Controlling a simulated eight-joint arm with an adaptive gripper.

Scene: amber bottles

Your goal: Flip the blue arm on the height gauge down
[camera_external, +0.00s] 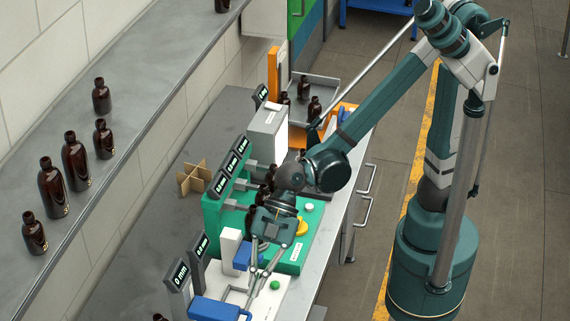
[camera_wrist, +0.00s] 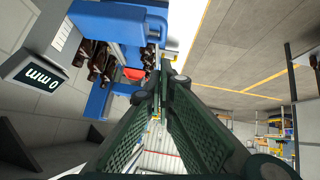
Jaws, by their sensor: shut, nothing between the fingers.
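The height gauge is at the bottom of the outside view, with a white base (camera_external: 268,303) and dark tilted displays (camera_external: 180,277). Its blue arm (camera_external: 216,309) lies low at the frame's bottom edge, partly cut off. A blue block (camera_external: 243,256) sits behind it against a white post. My gripper (camera_external: 253,288) points down just right of the blue arm; I cannot tell whether they touch. In the wrist view my gripper (camera_wrist: 163,70) has its fingers together and empty, beside a large blue part (camera_wrist: 112,24). A display (camera_wrist: 42,75) there reads 0 mm.
A green station (camera_external: 213,212) with several displays stands behind the gauge. A cardboard divider (camera_external: 194,179) lies on the grey bench. Several amber bottles (camera_external: 76,162) stand on the ledge at left. The floor at right is open.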

